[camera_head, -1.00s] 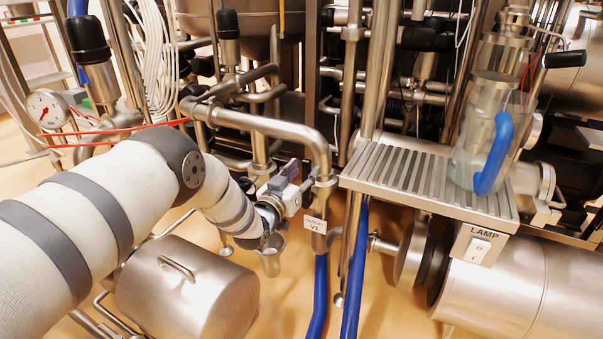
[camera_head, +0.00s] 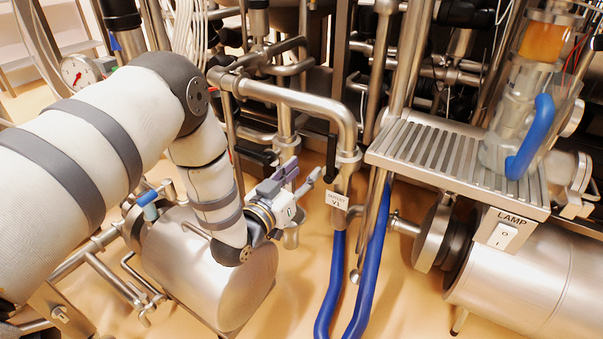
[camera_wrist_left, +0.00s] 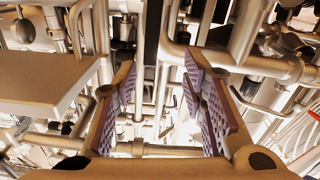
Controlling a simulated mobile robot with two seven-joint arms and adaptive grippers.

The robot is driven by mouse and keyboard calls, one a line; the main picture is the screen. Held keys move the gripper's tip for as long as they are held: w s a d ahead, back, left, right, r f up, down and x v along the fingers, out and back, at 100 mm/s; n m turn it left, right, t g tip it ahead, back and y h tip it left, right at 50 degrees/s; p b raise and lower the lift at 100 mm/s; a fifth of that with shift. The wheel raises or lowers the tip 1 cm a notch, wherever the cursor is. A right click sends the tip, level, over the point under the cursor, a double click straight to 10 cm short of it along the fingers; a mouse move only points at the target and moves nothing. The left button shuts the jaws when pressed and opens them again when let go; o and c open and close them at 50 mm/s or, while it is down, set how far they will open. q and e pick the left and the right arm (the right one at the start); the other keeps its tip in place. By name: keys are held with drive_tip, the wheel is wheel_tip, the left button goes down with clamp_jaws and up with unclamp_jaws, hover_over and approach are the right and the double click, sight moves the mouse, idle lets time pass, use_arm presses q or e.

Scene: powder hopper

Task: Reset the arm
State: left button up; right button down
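My left arm comes in from the left in the head view. Its gripper (camera_head: 301,174) is in front of the vertical pipe carrying the V1 tag (camera_head: 336,200). The fingers are spread and nothing shows between them. In the left wrist view the left gripper (camera_wrist_left: 158,82) is open, with two ridged purple pads apart and pipework behind them. A small metal cup (camera_head: 291,238) is partly hidden just below the gripper. My right gripper is not in view.
A steel drum (camera_head: 215,265) lies beneath my left forearm. A slatted metal shelf (camera_head: 455,160) holds a clear vessel (camera_head: 510,115) with a blue handle. A lamp switch (camera_head: 503,236) is below it. Blue hoses (camera_head: 370,270) run down to the floor. Dense pipes fill the back.

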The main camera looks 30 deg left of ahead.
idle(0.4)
